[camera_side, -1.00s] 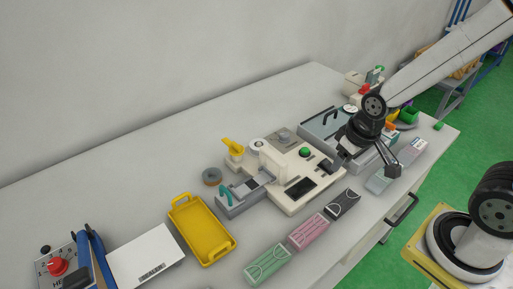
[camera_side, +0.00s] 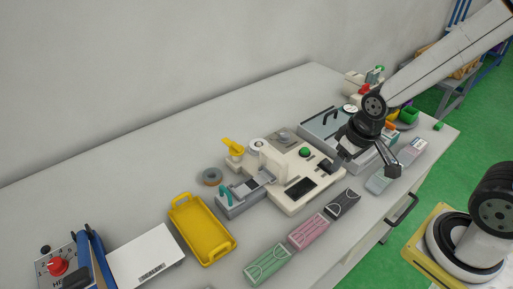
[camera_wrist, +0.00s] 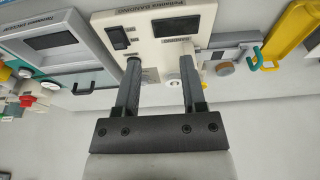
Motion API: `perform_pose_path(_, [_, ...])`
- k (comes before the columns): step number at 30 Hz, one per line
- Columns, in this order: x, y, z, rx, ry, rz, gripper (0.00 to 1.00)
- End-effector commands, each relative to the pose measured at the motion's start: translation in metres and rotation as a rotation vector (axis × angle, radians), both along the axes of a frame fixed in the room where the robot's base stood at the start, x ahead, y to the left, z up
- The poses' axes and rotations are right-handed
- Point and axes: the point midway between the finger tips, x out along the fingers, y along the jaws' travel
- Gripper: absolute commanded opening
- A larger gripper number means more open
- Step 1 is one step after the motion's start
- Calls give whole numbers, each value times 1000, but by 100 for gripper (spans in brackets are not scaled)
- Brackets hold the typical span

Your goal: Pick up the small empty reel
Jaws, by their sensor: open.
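My gripper (camera_side: 366,166) is open and empty above the right part of the table, near the front of the cream machine. In the wrist view its two fingers (camera_wrist: 160,62) stand apart, with the cream machine (camera_wrist: 165,25) beyond them. A pale ring-shaped piece with a dark centre (camera_side: 257,145) sits at the back of the machine. A grey ring-shaped roll (camera_side: 212,176) lies on the table left of the machine. I cannot tell which of these, if either, is the small empty reel. My arm hides part of the table's right end.
A yellow tray (camera_side: 184,211) and a white labelled panel (camera_side: 146,256) are on the left. Green (camera_side: 267,265), pink (camera_side: 308,231) and black (camera_side: 343,203) packs line the front edge. A grey lidded box (camera_side: 313,122) stands behind my gripper. The back-left table is clear.

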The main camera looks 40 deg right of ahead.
Motion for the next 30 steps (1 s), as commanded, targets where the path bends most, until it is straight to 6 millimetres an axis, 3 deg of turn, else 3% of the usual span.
perform_pose_path(6, [0,0,0,0,0,0,53])
perform_pose_path(7, [0,0,0,0,0,0,59])
perform_pose_path(11, [0,0,0,0,0,0,100])
perform_pose_path(23, [8,0,0,1,1,18,100])
perform_pose_path(30, [49,0,-1,6,8,124,100])
